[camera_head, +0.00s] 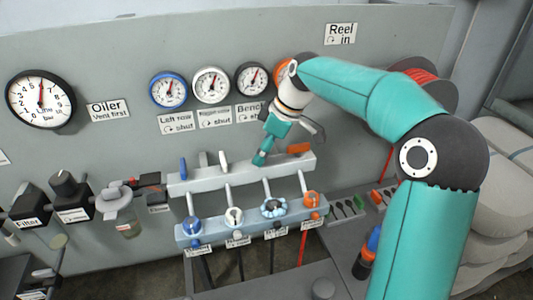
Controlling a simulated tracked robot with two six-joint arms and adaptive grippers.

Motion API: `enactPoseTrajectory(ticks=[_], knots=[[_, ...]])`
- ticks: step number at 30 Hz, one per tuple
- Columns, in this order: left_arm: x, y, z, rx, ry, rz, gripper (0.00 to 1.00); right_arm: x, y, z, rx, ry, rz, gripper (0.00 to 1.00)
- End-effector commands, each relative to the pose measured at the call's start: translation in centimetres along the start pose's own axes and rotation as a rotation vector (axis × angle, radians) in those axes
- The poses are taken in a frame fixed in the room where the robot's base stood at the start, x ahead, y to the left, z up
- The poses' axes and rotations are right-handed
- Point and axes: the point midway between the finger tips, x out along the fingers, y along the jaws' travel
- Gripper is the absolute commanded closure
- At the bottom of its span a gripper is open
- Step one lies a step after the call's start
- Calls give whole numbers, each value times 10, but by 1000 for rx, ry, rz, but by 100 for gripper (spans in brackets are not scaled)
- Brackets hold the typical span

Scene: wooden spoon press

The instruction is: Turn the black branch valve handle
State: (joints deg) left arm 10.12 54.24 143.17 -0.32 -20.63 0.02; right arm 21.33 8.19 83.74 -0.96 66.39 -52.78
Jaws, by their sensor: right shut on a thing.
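A grey manifold rail (205,180) runs across the panel, with a row of valve handles along its top. The blue handle (183,168) and the white handle (222,161) stand upright. The orange handle (299,148) lies along the rail at the right. My right gripper (260,159) points down at the place between the white and orange handles and is shut there. The black branch valve handle is hidden by the fingers, so its angle cannot be told. My left gripper is out of view.
Gauges with blue (169,90), white (211,85) and black (251,79) rims hang above the rail. A lower rail (210,231) carries coloured couplings. A red hose reel (424,88) and pale sacks (505,205) stand at the right, behind my right arm.

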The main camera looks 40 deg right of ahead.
Motion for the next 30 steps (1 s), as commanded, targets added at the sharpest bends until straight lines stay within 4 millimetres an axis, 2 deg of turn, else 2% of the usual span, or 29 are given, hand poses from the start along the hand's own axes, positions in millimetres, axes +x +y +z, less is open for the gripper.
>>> enactPoseTrajectory(ticks=[9, 30], knots=[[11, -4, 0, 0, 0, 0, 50, 2, -4, 0, 275, -1, 110, 70], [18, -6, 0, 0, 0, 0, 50, 1, -4, -1, 824, -3, 340, 70]])
